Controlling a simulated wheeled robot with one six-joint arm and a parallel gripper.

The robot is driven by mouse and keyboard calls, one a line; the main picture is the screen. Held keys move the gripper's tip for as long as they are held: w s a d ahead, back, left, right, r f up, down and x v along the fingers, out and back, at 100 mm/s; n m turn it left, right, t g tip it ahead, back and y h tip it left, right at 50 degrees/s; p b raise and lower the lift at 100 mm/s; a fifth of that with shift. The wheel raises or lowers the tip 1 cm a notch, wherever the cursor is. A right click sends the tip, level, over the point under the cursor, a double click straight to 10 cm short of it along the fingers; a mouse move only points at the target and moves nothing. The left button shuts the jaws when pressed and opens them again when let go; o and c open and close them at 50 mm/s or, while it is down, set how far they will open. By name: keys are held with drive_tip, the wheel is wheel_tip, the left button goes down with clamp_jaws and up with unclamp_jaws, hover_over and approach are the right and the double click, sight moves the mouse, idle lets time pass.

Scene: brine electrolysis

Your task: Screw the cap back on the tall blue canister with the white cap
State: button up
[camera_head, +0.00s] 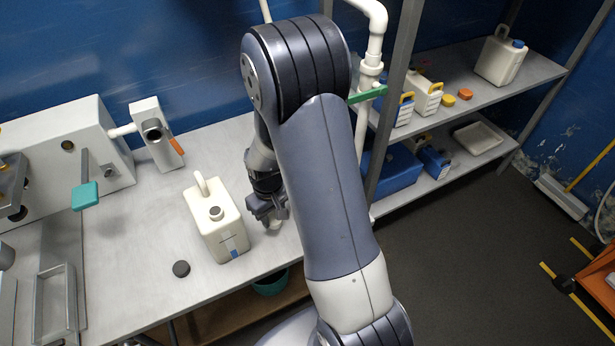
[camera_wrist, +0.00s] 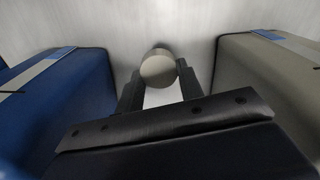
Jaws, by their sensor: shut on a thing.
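My gripper (camera_head: 270,214) is low over the bench, just right of a white canister. In the wrist view its two fingers (camera_wrist: 159,82) are shut on a round off-white cap (camera_wrist: 157,67). The cap also shows just below the fingers in the head view (camera_head: 275,225). I cannot tell whether it touches the bench. A blue canister (camera_wrist: 62,105) with a pale stripe stands at the left of the wrist view, apart from the cap. Its top is out of that frame, and my arm probably hides it in the head view.
The white canister (camera_head: 218,232) stands close beside my gripper, also at the right of the wrist view (camera_wrist: 265,95). A dark disc (camera_head: 181,268) lies on the bench (camera_head: 135,235). A shelf (camera_head: 485,92) with several containers is at the right. The bench's front edge is near.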

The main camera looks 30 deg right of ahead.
drive_tip(key=shift+r, duration=0.45)
